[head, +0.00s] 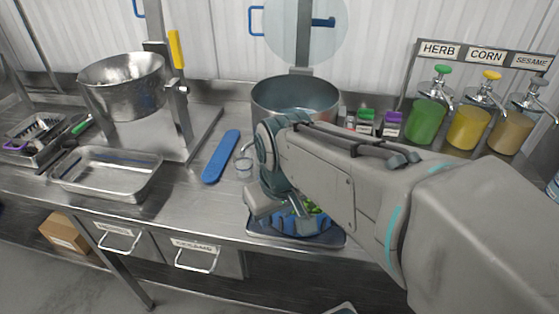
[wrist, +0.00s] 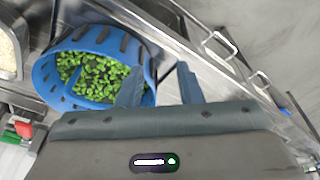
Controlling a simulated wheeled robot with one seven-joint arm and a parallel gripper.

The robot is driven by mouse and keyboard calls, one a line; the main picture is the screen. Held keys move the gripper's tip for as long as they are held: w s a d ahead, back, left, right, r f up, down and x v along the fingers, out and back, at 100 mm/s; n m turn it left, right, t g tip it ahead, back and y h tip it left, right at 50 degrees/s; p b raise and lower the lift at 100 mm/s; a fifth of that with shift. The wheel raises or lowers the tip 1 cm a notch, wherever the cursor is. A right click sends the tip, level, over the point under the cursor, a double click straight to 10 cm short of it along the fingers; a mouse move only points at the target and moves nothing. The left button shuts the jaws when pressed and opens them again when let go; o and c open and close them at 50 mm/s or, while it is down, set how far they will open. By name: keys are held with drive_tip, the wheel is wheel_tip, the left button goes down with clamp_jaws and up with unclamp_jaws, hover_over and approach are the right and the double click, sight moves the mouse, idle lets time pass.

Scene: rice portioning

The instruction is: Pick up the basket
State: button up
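The blue basket (wrist: 95,36) has slotted walls and holds green beans or peas (wrist: 92,78). In the head view the basket (head: 318,224) is at the front edge of the counter on a dark tray (head: 280,237), mostly hidden behind my arm. My gripper (wrist: 158,76) is open. In the wrist view one finger overlaps the basket's opening and the other is outside its right wall, so the rim lies between them. I cannot tell whether either finger touches it. The gripper (head: 284,212) is partly hidden in the head view.
A large steel pot (head: 294,97) stands behind my arm. A blue paddle (head: 221,157), a small clear cup (head: 244,166) and a steel pan (head: 106,173) are to the left. Sauce pumps (head: 468,127) stand at the right. Drawer handles (head: 196,260) project below the counter.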

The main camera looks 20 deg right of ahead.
drive_tip(key=w+d+r+n+g, duration=0.3)
drive_tip(key=w+d+r+n, duration=0.6)
drive_tip(key=w+d+n, duration=0.15)
drive_tip(key=shift+m, duration=0.25)
drive_tip(key=f, duration=1.3)
drive_tip(key=shift+d+f+p, duration=0.15)
drive_tip(key=shift+d+p, duration=0.25)
drive_tip(key=shift+f, duration=0.25)
clamp_jaws()
drive_tip(key=shift+w, duration=0.1)
idle(0.7)
